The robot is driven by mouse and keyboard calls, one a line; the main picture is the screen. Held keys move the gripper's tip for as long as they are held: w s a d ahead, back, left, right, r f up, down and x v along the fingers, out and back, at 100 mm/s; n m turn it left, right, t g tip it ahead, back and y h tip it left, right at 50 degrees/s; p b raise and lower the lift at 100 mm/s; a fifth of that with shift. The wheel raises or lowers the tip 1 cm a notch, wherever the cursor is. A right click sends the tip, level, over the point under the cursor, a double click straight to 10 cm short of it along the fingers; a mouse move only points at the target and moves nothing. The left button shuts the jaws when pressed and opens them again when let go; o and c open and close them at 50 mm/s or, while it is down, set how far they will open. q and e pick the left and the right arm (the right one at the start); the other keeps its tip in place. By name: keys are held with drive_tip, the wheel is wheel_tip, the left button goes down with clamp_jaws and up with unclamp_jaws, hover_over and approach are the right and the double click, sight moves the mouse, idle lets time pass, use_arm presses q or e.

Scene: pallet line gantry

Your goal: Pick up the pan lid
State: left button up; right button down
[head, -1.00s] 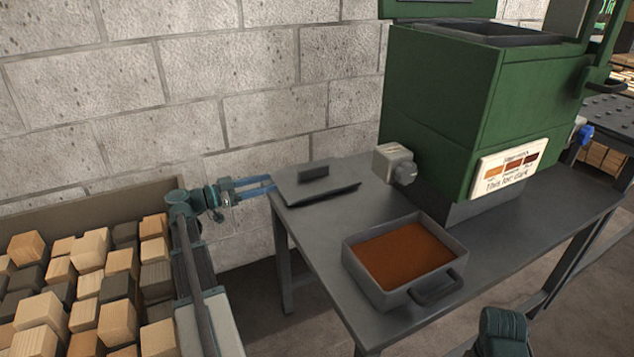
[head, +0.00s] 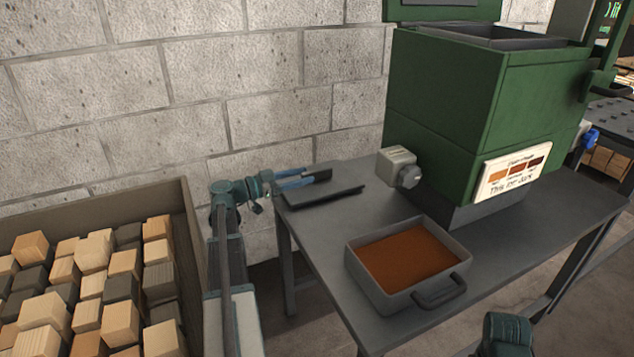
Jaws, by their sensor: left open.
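The pan lid (head: 335,194) is a flat dark grey plate with a raised block handle (head: 323,175). It lies at the back left corner of the grey table. My left gripper (head: 309,178) reaches in from the left above the lid. Its blue fingers are open, with their tips at the left end of the handle. I cannot tell whether they touch it. The pan (head: 403,307), a grey rectangular tray filled with brown material, stands uncovered nearer the front of the table. My right gripper is not in view.
A green machine (head: 480,120) with a colour label stands on the table (head: 520,230) behind the pan. A small grey knob box (head: 398,166) sits at its left side. A bin (head: 187,225) of wooden and dark blocks is at the left. A block wall runs behind.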

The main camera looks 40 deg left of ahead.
sight(317, 177)
use_arm(q)
drive_tip(key=x, duration=0.3)
drive_tip(key=shift+a, duration=0.1)
clamp_jaws()
